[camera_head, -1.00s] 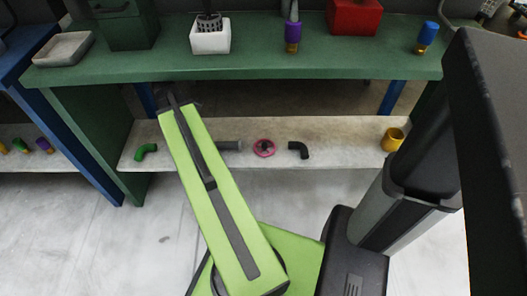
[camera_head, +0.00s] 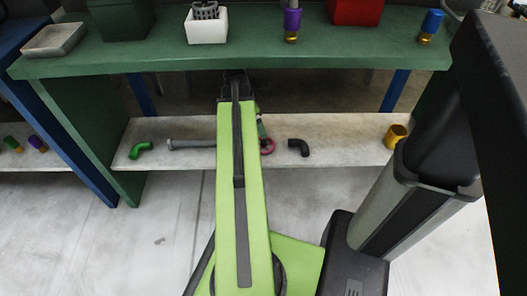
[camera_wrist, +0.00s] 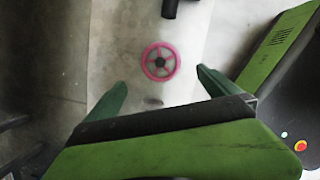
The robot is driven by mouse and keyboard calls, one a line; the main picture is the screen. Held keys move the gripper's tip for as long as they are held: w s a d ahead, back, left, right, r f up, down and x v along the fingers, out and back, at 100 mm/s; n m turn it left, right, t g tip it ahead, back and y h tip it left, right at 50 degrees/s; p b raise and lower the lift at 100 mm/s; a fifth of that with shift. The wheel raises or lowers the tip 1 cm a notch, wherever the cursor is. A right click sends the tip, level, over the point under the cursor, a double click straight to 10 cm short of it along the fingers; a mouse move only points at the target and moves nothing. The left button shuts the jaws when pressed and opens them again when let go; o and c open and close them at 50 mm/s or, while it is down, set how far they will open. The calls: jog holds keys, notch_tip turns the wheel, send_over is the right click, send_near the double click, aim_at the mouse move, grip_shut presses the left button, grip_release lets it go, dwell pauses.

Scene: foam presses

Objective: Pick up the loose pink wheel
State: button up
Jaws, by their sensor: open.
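The pink wheel (camera_head: 267,146) lies on the pale lower shelf, partly hidden behind my arm in the head view. In the wrist view the pink wheel (camera_wrist: 160,61) shows whole, with spokes and a dark hub. My gripper (camera_wrist: 161,88) is open and empty in the wrist view. Its two green fingers stand apart, and the wheel appears between and just beyond their tips. Nothing shows between the fingers touching it. In the head view my arm hides most of the gripper.
On the lower shelf (camera_head: 340,152) are a green elbow (camera_head: 141,150), a grey pipe (camera_head: 190,143), a black elbow (camera_head: 299,147) and a yellow cup-like piece (camera_head: 395,135). The green upper shelf (camera_head: 330,55) overhangs it, bearing a white box (camera_head: 206,27) and other parts.

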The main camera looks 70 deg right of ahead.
jog(key=b, duration=0.6)
send_over(263, 142)
jog(key=f, duration=0.7)
jog(key=shift+w+a+f, duration=0.15)
jog(key=shift+w+a, duration=0.15)
jog(key=shift+w, duration=0.1)
jog(key=b+x, duration=0.5)
jog(key=shift+w+a+f, duration=0.1)
jog(key=shift+a+f, duration=0.05)
jog(key=shift+f, duration=0.05)
jog(key=shift+r, duration=0.15)
jog(key=shift+c, duration=0.3)
jog(key=c, duration=1.3)
jog(key=shift+p, duration=0.3)
